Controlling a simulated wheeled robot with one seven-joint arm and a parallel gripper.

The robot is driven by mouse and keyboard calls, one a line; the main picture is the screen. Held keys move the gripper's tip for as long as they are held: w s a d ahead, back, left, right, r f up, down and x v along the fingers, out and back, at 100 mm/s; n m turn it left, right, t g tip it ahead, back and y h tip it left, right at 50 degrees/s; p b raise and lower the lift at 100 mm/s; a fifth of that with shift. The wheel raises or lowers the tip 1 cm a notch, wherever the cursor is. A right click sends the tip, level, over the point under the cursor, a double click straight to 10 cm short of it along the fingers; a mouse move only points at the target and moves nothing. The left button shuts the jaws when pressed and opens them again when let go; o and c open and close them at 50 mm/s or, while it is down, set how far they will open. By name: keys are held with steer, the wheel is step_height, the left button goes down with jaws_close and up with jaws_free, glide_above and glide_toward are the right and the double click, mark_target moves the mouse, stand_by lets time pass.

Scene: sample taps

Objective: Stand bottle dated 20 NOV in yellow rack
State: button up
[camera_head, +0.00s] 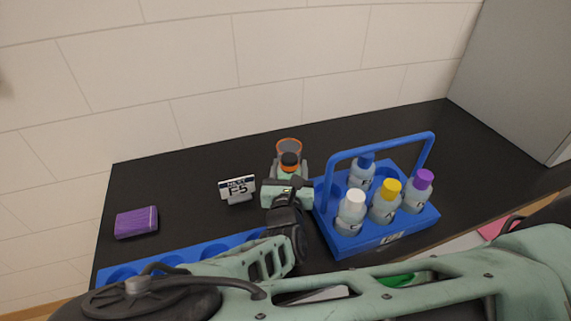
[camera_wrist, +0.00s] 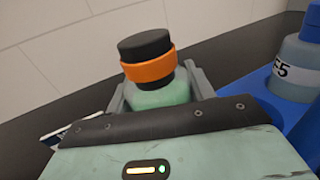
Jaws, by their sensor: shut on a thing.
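My gripper (camera_head: 289,174) is shut on a pale, see-through bottle with a black cap and an orange collar (camera_head: 290,161). In the wrist view the same bottle (camera_wrist: 160,94) stands between the two grey fingers of my gripper (camera_wrist: 162,88), with its cap clear above them. I cannot see a date on it, so I cannot tell whether it is the 20 NOV bottle. No yellow rack is in view.
A blue carrier with a handle (camera_head: 368,243) holds several capped bottles, close to the right of my gripper. A small F-5 sign (camera_head: 238,189) stands left. A purple block (camera_head: 136,222) and a blue holed rack (camera_head: 190,252) are farther left. The black counter is clear at the back left.

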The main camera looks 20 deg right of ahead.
steer(key=shift+f, duration=0.65)
steer(key=shift+f, duration=0.15)
steer(key=o, duration=1.2)
